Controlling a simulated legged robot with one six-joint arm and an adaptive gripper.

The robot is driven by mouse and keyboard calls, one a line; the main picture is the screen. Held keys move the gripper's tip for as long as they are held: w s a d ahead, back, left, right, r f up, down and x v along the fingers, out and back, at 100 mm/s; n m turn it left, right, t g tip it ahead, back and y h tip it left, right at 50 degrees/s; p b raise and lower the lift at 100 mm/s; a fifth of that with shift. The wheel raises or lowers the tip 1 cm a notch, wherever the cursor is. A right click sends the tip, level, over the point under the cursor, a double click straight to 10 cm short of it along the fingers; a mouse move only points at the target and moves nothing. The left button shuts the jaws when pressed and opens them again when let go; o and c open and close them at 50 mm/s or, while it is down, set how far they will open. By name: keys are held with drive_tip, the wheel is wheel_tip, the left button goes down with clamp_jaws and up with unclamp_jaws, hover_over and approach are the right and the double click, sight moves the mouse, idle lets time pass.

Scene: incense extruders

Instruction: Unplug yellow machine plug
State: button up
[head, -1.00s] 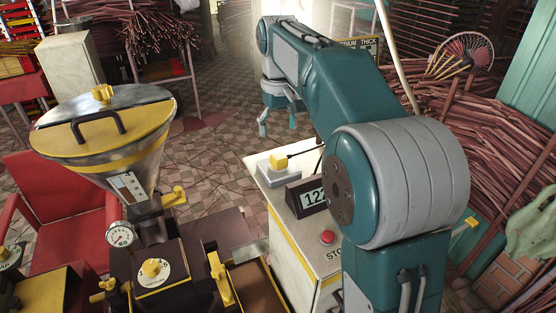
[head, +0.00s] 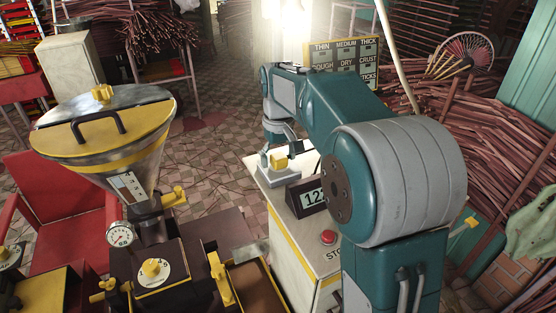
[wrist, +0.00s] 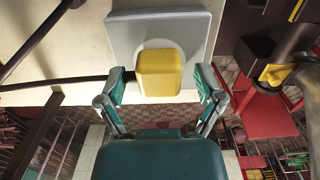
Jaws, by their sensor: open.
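The yellow plug (head: 278,161) sits on a grey socket plate (head: 265,172) on top of the white cabinet (head: 262,188). In the wrist view the yellow plug (wrist: 159,73) stands on the grey plate (wrist: 190,28), with a black cable (wrist: 60,84) running off to the left. My gripper (wrist: 163,84) is open, with one finger on each side of the plug and gaps showing between the fingers and its sides. In the head view my gripper (head: 280,157) is at the plug, partly hidden by my arm.
The white cabinet carries a black number display (head: 308,197) and a red stop button (head: 327,237). A steel and yellow hopper machine (head: 105,125) stands at the left. Incense bundles (head: 425,125) are piled at the right. A labelled sign board (head: 345,58) stands behind my arm.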

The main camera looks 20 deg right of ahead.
sight(278, 156)
idle(0.8)
clamp_jaws()
drive_tip(key=shift+r, duration=0.1)
drive_tip(key=shift+r, duration=2.95)
